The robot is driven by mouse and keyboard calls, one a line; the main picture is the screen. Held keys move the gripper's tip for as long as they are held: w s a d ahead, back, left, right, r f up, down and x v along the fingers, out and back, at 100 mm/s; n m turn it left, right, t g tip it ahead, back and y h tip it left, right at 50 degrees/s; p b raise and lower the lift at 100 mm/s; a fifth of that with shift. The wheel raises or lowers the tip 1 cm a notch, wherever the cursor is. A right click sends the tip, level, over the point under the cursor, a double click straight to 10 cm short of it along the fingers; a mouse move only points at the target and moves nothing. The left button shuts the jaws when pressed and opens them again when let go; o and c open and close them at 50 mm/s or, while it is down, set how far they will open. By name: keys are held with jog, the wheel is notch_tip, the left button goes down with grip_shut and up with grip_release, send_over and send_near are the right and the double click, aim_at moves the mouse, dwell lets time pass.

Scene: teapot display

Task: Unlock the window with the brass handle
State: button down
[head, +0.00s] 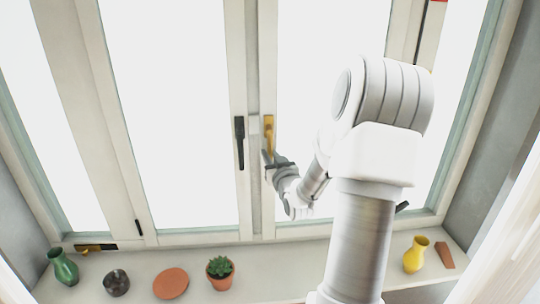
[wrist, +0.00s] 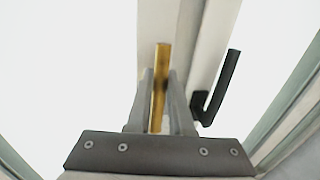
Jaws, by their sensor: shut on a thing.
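The brass handle (head: 269,132) is on the window frame in the middle of the head view and points downward. My gripper (head: 268,155) is at its lower end. In the wrist view the brass handle (wrist: 159,75) stands between the two fingers of my gripper (wrist: 160,105), which is shut on it. A black handle (head: 239,143) hangs downward on the frame just left of the brass one. The black handle (wrist: 222,88) also shows at the right in the wrist view. The window (head: 256,60) appears closed. The handle's tip is partly hidden by my gripper.
On the sill (head: 135,265) stand a green vase (head: 63,267), a dark pot (head: 117,283), a terracotta disc (head: 171,284), a potted succulent (head: 220,275) and a yellow jug (head: 416,255). Another brass handle (head: 95,247) lies low at the left. The space before the left panes is clear.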

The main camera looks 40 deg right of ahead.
jog(key=shift+d+b, duration=0.1)
jog(key=shift+b, duration=0.3)
jog(key=d+n+b, duration=0.1)
jog(key=n+b, duration=0.1)
jog(key=s+d+n+g+b, duration=0.1)
jog(key=n+b, duration=0.1)
jog(key=b, duration=0.1)
jog(key=s+d+r+n+b, duration=0.1)
jog(key=n+b, duration=0.2)
jog(key=d+r+n+g+b, duration=0.1)
jog(key=shift+s+n, duration=0.3)
jog(key=n, duration=0.1)
jog(key=r+n+b, duration=0.1)
jog(key=d+r+n+h+b, duration=0.1)
jog(key=shift+s+g, duration=0.3)
jog(key=shift+g, duration=0.1)
jog(key=shift+s+d+r+n+b, duration=0.15)
jog(key=shift+d+r+n+b, duration=0.1)
jog(key=shift+r+n+b, duration=0.6)
jog(key=shift+s+d+r+n+g+h+b, duration=0.1)
jog(key=shift+r+n+g+h+b, duration=0.45)
jog(key=shift+n, duration=0.7)
jog(key=shift+r, duration=0.3)
